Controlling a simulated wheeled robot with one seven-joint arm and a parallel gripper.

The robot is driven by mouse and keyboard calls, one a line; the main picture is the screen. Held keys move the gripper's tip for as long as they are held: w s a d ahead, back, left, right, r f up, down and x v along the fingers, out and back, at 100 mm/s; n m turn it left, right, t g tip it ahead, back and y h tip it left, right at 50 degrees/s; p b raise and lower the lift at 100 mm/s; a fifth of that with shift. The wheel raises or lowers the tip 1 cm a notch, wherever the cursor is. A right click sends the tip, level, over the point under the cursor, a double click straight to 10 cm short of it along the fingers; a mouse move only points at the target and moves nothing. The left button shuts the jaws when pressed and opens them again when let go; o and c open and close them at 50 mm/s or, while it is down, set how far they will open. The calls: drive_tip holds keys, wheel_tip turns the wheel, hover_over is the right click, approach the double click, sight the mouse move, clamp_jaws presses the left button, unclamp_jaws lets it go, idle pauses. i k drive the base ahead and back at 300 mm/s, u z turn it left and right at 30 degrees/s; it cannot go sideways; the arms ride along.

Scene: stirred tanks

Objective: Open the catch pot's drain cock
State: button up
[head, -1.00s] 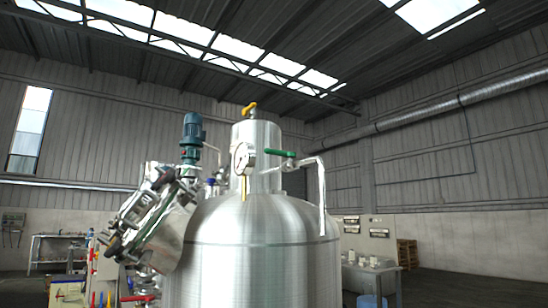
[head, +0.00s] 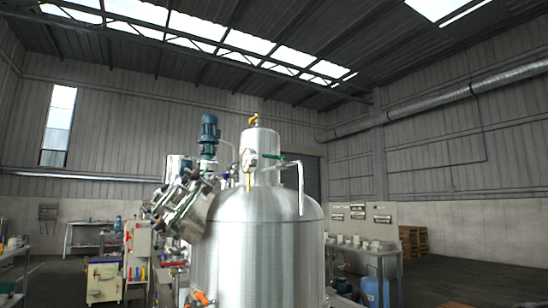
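A big brushed-steel tank (head: 258,250) stands in the middle of the head view. A narrower steel cylinder (head: 260,143) sits on its top, with a round dial gauge (head: 249,158) on its front. A yellow handle (head: 254,120) is on top of the cylinder. A green lever (head: 281,157) lies roughly level at its right, by a bent pipe (head: 300,188). A small brass-coloured part hangs below the gauge. No label shows which vessel is the catch pot, and I cannot make out its drain cock for certain. My gripper is not in view.
A tilted steel lid-like part with clamps (head: 180,207) stands out at the tank's left, near a blue-green motor (head: 209,131). A small orange part (head: 200,298) shows low in front. A yellow cabinet (head: 104,281) and benches stand left. A blue container (head: 376,291) is at right, with open floor beyond.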

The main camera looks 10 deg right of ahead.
sight(265, 156)
drive_tip(key=k, duration=0.75)
drive_tip(key=z, duration=1.55)
drive_tip(key=i, duration=1.25)
drive_tip(key=u, duration=2.1)
drive_tip(key=i, duration=0.9)
